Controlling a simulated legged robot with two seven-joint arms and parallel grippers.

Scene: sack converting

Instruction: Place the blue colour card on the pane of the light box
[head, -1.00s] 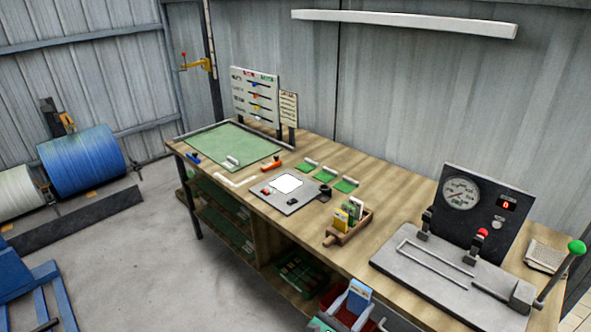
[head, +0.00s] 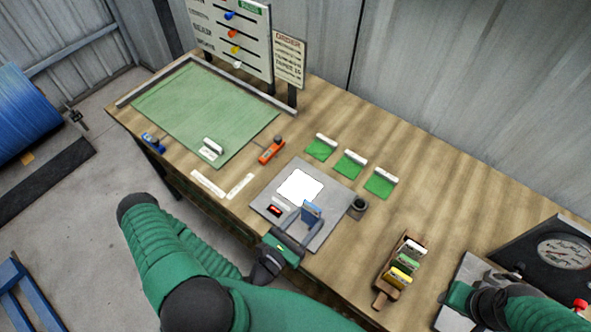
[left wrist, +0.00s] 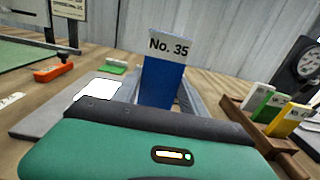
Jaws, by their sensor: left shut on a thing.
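The blue colour card (head: 312,209) stands upright in my left gripper (head: 303,219), whose jaws are shut on it. In the head view it appears over the near right part of the light box (head: 331,189), to the lower right of the white pane (head: 300,186). The left wrist view shows the card (left wrist: 163,82) with its pale "No. 35" label at the top and the lit pane (left wrist: 96,89) to its left. The card's lower edge is hidden there. My right gripper (head: 462,298) is at the lower right; its fingers cannot be made out.
A wooden rack (head: 383,287) with white, green and yellow cards stands to the right. Several green cards with white tops (head: 350,164) lie behind the light box. An orange tool (head: 271,150) and green mat (head: 200,110) lie left. A gauge panel (head: 555,245) stands far right.

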